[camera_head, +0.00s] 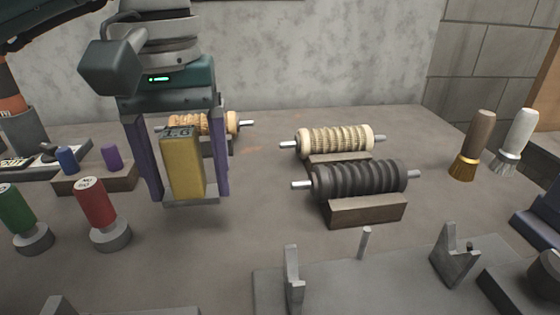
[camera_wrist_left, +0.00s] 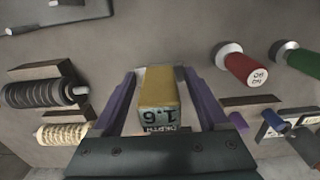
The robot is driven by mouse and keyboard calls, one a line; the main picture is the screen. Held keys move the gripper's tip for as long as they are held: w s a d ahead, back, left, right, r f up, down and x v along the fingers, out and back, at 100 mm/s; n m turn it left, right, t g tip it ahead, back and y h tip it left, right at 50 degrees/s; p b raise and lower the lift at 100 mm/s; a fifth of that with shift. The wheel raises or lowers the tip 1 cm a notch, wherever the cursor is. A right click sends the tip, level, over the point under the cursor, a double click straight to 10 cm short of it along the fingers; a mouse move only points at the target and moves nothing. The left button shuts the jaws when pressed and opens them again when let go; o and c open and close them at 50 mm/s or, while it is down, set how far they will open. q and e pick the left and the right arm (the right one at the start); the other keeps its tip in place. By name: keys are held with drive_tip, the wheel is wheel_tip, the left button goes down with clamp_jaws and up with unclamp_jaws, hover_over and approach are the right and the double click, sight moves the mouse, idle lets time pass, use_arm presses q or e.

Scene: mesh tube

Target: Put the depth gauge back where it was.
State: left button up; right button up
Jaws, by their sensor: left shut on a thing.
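The depth gauge (camera_head: 184,168) is a yellow block with a dark-lettered label on top, upright between the purple fingers of my left gripper (camera_head: 188,190). In the left wrist view the gauge (camera_wrist_left: 160,90) shows its label, reading "DEPTH 1.6", between the fingers (camera_wrist_left: 160,80). The left gripper is shut on it. A flat grey piece shows at its lower end; I cannot tell whether it touches the table. My right gripper is not in view.
A dark ribbed roller (camera_head: 360,180) and a cream roller (camera_head: 335,141) lie on cradles to the right; another roller (camera_head: 205,123) is behind the gripper. Red (camera_head: 95,205) and green (camera_head: 15,210) handled tools stand left. A grey plate (camera_head: 390,285) with brackets is in front. Two brushes (camera_head: 476,140) stand right.

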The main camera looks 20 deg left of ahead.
sight(178, 132)
use_arm(q)
drive_tip(key=shift+f, duration=2.7)
drive_tip(key=shift+f+b, duration=0.1)
drive_tip(key=shift+b, duration=0.2)
drive_tip(key=shift+f, duration=0.15)
drive_tip(key=o, duration=1.4)
drive_tip(key=shift+o, duration=0.2)
wheel_tip(178, 132, up, 13)
drive_tip(key=shift+f+p, duration=0.2)
drive_tip(key=shift+p, duration=0.1)
